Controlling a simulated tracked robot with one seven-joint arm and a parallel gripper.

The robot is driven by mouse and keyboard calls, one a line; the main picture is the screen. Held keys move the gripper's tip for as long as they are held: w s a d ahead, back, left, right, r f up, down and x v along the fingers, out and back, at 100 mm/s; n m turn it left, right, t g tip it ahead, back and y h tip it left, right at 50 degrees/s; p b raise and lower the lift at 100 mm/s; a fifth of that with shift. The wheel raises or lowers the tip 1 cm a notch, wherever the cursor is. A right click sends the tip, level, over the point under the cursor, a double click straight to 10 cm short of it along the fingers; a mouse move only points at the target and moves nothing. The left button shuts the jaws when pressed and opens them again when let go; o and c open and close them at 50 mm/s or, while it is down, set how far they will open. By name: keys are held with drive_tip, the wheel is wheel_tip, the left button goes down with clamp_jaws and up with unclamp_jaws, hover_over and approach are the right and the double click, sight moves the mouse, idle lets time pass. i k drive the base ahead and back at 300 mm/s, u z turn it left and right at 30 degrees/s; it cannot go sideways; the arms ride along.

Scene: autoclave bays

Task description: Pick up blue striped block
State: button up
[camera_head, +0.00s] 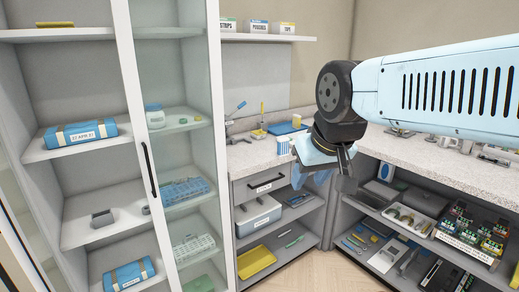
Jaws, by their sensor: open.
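A blue pack with pale stripes and a date label (80,133) lies on the cabinet's upper left shelf. A similar blue striped pack (129,275) lies on a lower shelf, partly cut off by the bottom edge. A small blue and white item (283,146) stands on the counter, just left of my gripper in the picture. I cannot tell which of these is the blue striped block. My gripper (323,178) hangs from the arm at centre right, open and empty, in front of the counter corner. It appears apart from all of these things.
A glass-doored cabinet (141,130) with a dark handle fills the left side. The speckled counter (455,155) runs along the right, over shelves with a labelled tray (467,247) and tools. A grey case (257,216) and a yellow tray (256,262) sit under the back counter.

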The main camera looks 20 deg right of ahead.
sight(283, 144)
drive_tip(key=u, duration=0.05)
drive_tip(key=i, duration=1)
drive_tip(key=z, duration=0.05)
